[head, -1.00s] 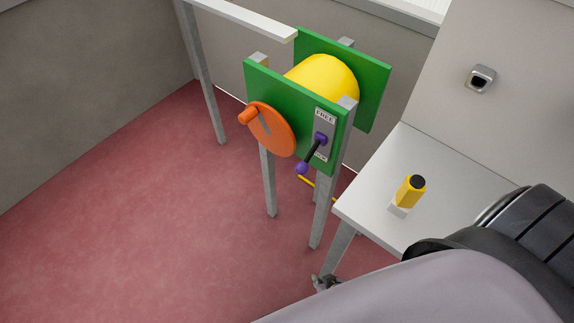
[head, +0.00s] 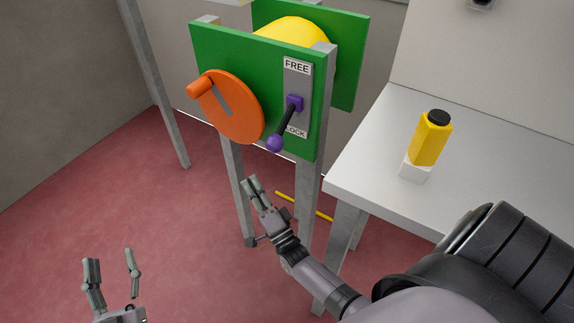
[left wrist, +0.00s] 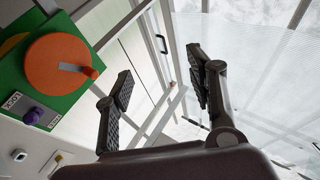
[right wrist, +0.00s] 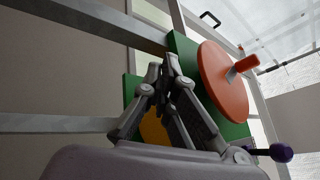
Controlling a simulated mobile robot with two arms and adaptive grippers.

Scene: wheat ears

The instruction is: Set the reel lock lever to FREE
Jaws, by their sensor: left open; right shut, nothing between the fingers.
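The lever (head: 287,121) has a purple pivot and a purple ball knob on a dark rod. It sits on a grey plate (head: 299,80) marked FREE above and LOCK below, on the green reel panel (head: 232,61). The lever points down toward LOCK. Its purple knob shows in the left wrist view (left wrist: 33,116) and right wrist view (right wrist: 281,152). My right gripper (head: 250,180) is shut and empty, below and slightly left of the knob, apart from it. My left gripper (head: 111,256) is open and empty at the lower left, away from the reel.
An orange crank disc (head: 235,115) with a handle is left of the lever. A yellow drum (head: 293,32) lies behind the panel. A white table (head: 365,158) at right holds a yellow bottle-like object (head: 430,140) on a white block. Grey posts support the reel. Floor at left is clear.

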